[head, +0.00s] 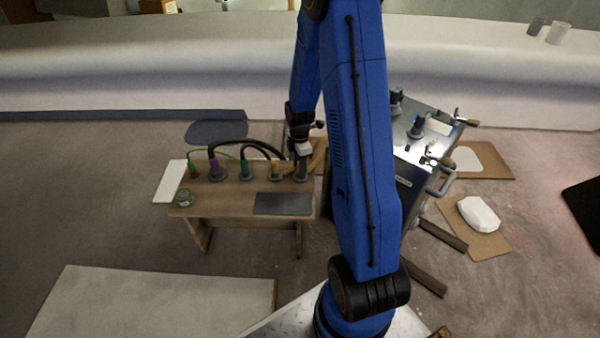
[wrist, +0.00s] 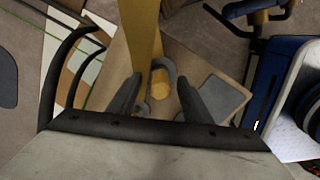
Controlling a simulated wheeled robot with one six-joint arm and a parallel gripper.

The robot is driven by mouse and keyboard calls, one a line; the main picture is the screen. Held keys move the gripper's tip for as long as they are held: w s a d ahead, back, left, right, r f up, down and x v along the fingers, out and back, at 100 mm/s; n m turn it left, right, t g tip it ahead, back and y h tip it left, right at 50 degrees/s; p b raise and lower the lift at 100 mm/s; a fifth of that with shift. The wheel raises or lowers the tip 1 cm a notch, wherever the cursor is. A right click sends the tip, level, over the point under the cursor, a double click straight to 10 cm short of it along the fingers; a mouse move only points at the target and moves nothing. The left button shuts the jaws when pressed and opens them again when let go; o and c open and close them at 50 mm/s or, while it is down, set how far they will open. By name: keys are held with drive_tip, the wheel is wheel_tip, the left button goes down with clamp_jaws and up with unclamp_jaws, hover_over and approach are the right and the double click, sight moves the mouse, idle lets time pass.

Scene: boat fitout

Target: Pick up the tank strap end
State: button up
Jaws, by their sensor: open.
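The tank strap end appears to be the yellow end (wrist: 160,84) seated in a grey round holder (wrist: 163,67) in the wrist view. A wide yellow strap (wrist: 141,30) runs from beside it to the top edge. In the head view a yellow strap (head: 318,158) shows at the right end of the small wooden bench (head: 232,200). My gripper (wrist: 159,86) is open, its two dark fingers on either side of the yellow end, with nothing visibly held. In the head view my gripper (head: 302,163) is low over the rightmost holder. Whether the fingers touch the end cannot be told.
Purple (head: 213,163) and green (head: 193,167) ends stand in holders on the bench, with dark hoses arching behind. A metal-topped cart (head: 412,150) stands close right.

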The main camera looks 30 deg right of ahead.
drive_tip(key=shift+f, duration=0.5)
clamp_jaws()
wheel_tip(320, 180, up, 10)
idle(0.5)
